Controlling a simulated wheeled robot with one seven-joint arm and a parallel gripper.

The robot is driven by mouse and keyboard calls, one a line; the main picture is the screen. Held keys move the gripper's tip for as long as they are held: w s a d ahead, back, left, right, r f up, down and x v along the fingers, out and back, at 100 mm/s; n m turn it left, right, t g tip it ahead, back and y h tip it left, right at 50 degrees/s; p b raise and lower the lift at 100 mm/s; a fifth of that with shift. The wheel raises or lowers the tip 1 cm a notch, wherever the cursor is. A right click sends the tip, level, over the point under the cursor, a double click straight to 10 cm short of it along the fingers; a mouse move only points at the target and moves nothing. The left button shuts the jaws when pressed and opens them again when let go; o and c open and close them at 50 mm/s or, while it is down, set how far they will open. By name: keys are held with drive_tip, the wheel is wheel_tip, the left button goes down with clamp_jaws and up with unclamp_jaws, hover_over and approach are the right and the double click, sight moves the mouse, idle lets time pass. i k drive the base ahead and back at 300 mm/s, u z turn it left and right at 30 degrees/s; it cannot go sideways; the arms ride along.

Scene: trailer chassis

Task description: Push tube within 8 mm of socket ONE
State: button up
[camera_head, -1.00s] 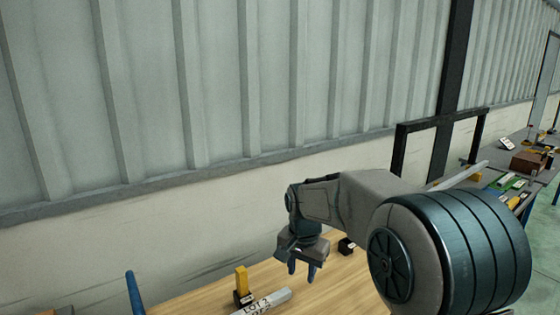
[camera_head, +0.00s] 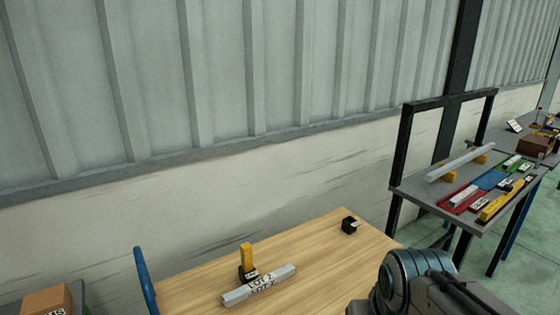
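A grey square tube (camera_head: 236,298) marked "LOT 2" lies on the wooden table. A yellow upright piece on a black labelled base (camera_head: 246,260) stands right behind it. A small black block with a white label (camera_head: 350,225) sits apart, near the table's back right. Another long grey tube (camera_head: 459,162) rests on yellow supports on the right-hand table. I cannot tell which piece is socket ONE, as the small labels are unreadable. My arm shows at the lower right; my gripper is out of view.
The wooden table (camera_head: 320,262) has bare space right of the tube. A blue post (camera_head: 145,280) rises at its left edge. A brown box (camera_head: 46,300) stands at the lower left. The right-hand table (camera_head: 415,190) has a black frame and several coloured trays and bars.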

sight(233, 298)
drive_tip(key=u, duration=0.05)
drive_tip(key=k, duration=0.5)
drive_tip(key=z, duration=1.6)
drive_tip(key=i, duration=0.9)
drive_tip(key=u, duration=2.8)
drive_tip(key=i, duration=0.5)
drive_tip(key=z, duration=0.1)
